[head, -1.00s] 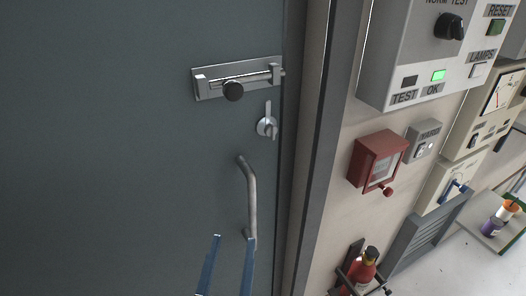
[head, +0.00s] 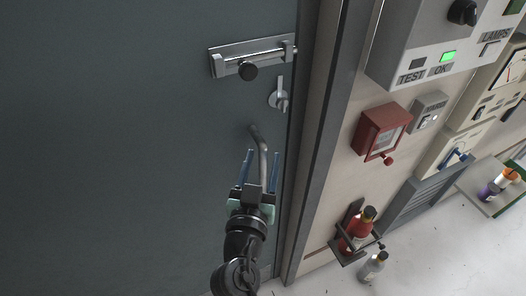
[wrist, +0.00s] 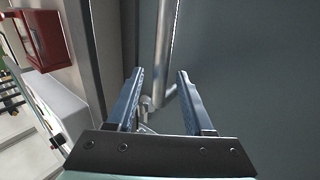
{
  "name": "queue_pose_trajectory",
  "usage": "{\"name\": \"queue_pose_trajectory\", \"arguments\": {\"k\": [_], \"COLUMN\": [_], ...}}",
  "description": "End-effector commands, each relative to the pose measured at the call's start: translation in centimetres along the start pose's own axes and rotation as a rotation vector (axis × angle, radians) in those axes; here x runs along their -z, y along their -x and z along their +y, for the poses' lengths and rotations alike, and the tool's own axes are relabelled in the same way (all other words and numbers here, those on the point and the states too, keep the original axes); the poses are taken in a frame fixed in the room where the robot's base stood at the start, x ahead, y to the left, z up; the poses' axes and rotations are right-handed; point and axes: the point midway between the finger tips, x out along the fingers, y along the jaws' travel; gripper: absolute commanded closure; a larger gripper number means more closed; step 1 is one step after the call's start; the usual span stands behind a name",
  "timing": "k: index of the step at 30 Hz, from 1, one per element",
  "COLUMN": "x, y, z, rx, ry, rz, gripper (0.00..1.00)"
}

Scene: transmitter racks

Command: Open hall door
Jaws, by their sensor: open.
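The dark grey hall door (head: 120,140) fills the left of the head view and looks shut in its frame. Its curved metal pull handle (head: 261,146) is partly hidden behind my gripper (head: 262,168). My gripper is open, with its two blue fingers on either side of the handle's lower part. In the wrist view the handle bar (wrist: 163,60) stands beyond and between the fingertips (wrist: 160,73); I cannot tell if they touch it. Above the handle are a thumb-turn (head: 280,97) and a slide bolt (head: 252,57) with a black knob, its bar reaching toward the frame.
Right of the door frame (head: 325,130) are a red wall box (head: 380,130), a grey panel with a lit green lamp (head: 447,57), and a red bottle (head: 358,226) in a wall bracket. A grey bottle (head: 373,266) stands on the floor below it.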

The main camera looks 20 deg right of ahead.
Motion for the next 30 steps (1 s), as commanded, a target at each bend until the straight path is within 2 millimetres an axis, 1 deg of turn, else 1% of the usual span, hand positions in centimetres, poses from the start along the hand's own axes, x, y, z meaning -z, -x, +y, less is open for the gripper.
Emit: {"name": "queue_pose_trajectory", "arguments": {"k": [1, 4, 13, 14, 15, 17, 18, 22, 23, 30], "x": [0.14, 0.08, -0.03, -0.03, -0.03, -0.02, -0.02, -0.02, -0.02, -0.02], "y": [-0.45, -0.96, -1.15, -1.15, -1.14, -1.14, -1.13, -1.13, -1.12, -1.12], "z": [0.03, 0.0, 0.01, 0.01, 0.01, 0.01, 0.01, 0.01, 0.01, 0.0], "rx": [-0.001, 0.0, 0.0, 0.0, 0.0, 0.0, 0.0, 0.0, 0.0, 0.0], "ry": [0.0, 0.0, 0.0, 0.0, 0.0, 0.0, 0.0, 0.0, 0.0, 0.0], "rz": [0.0, 0.0, 0.0, 0.0, 0.0, 0.0, 0.0, 0.0, 0.0, 0.0], "gripper": [0.48, 0.48, 0.48, 0.5, 0.57, 0.68, 0.75, 0.98, 1.0, 1.0]}}
